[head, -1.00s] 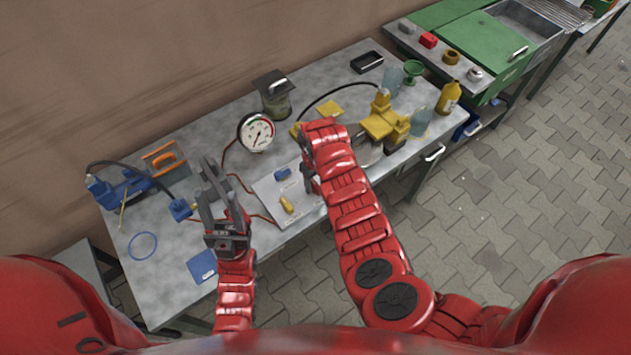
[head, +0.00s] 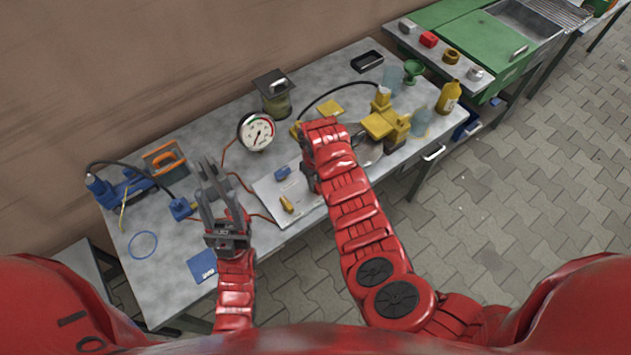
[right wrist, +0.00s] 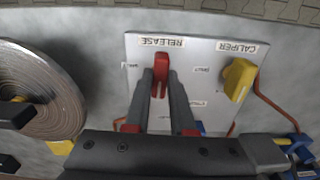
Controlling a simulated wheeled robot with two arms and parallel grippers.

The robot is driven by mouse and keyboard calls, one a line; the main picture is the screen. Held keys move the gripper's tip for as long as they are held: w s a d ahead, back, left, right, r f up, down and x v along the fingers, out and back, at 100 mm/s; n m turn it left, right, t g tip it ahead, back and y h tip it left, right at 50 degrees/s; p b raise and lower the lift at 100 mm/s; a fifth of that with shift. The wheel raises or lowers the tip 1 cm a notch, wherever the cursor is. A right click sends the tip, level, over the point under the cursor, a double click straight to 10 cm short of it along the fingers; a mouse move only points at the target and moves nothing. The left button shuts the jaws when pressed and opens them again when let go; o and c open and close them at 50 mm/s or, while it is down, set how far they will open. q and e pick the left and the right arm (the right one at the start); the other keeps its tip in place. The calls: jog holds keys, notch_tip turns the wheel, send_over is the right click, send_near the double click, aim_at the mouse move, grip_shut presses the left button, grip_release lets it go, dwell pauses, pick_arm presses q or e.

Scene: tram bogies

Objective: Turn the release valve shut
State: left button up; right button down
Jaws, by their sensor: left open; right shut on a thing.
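The release valve has a red lever (right wrist: 161,70) on a pale panel (right wrist: 133,50), by the upside-down word RELEASE in the right wrist view. The lever points roughly up the picture. My right gripper (right wrist: 164,82) is shut on the lever, one finger on each side. The small marks around the lever are too small to read surely. In the head view the panel (head: 268,188) shows, but my right arm hides the red lever and most of the right gripper. My left gripper (head: 211,172) is open and empty above the table, left of the panel.
A yellow caliper lever (right wrist: 239,78) sits beside the release lever. A round gauge (head: 256,131) stands behind the panel. A yellow pump-like device (head: 385,123) is right of my right arm.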

jog(key=m, duration=0.4)
jog(key=shift+d, duration=0.1)
jog(key=m+b, duration=0.1)
jog(key=m, duration=0.3)
jog(key=shift+f+m, duration=0.15)
jog(key=shift+m, duration=0.25)
jog(key=m+b, duration=0.2)
jog(key=m, duration=0.2)
jog(key=shift+m+b, duration=0.3)
jog(key=shift+b, duration=0.1)
jog(key=m+b, duration=0.2)
jog(key=m, duration=0.2)
jog(key=shift+b, duration=0.35)
jog(key=c, duration=0.8)
grip_release()
jog(key=shift+o, duration=0.2)
jog(key=shift+r, duration=0.2)
